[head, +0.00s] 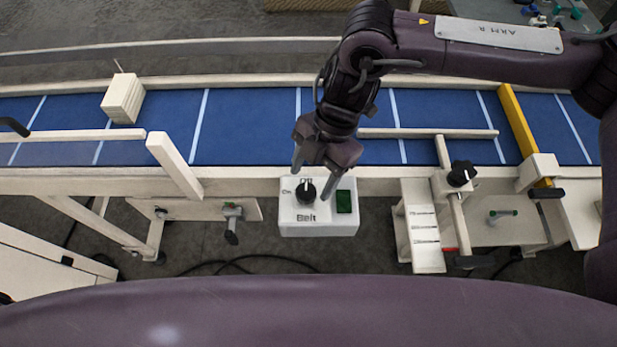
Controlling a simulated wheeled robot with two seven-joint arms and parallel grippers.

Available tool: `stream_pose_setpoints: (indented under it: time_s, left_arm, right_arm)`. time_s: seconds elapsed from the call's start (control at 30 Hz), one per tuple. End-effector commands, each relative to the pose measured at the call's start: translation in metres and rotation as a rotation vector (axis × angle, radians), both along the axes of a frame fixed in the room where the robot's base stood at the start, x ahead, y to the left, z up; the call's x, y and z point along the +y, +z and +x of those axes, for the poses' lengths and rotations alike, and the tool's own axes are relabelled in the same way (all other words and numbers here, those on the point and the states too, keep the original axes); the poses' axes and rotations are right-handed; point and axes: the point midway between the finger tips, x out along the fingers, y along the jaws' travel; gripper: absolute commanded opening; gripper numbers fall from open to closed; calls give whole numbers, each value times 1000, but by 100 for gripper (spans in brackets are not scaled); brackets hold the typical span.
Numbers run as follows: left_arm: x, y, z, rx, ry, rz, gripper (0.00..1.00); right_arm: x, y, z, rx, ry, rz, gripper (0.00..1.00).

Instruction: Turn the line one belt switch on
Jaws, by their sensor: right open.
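The belt switch is a white box (318,218) labelled "Belt" on the near side of the conveyor. Its black round knob (305,194) has a white mark that appears to point up at "Off"; "On" is printed to the left. A dark green panel (343,201) is right of the knob. My right gripper (312,180) reaches down over the box from the far side. Its two fingers are apart, one on each side of the knob in the picture; whether they touch it I cannot tell. My left gripper is not in view.
The blue conveyor belt (245,125) runs across behind the box. A cream block (123,99) lies on it at left. A cream guide rail (175,166), a yellow bar (528,130) and clamp knobs (461,173) stand nearby. Dark cables lie on the floor.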

Motion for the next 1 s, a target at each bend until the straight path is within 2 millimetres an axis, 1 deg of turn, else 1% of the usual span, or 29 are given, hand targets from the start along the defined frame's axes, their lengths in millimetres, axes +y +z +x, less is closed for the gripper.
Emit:
stream_pose_setpoints:
  time_s: [0.03, 0.1, 0.23, 0.37, 0.53, 0.57, 0.8, 0.9, 1.0]
  left_arm:
    - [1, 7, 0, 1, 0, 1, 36]
    - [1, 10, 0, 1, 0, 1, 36]
    - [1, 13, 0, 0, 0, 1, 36]
    - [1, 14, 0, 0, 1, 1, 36]
    - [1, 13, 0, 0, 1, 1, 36]
    - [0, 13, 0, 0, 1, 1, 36]
    - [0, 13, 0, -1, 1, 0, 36]
    - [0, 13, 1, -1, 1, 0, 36]
    - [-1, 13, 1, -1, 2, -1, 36]
  right_arm:
    - [2, -4, -4, 3, 1, -1, 60]
    - [5, -13, -6, 3, 1, 0, 60]
    - [8, -25, -8, 1, 0, 1, 60]
    - [9, -29, -9, -1, 0, 2, 60]
    - [9, -30, -9, -1, 0, 2, 60]
    - [9, -30, -9, -1, 0, 2, 59]
    - [9, -29, -9, -1, 1, 3, 27]
    - [9, -29, -9, -2, 1, 3, 16]
    - [9, -30, -9, -2, 3, 3, 16]
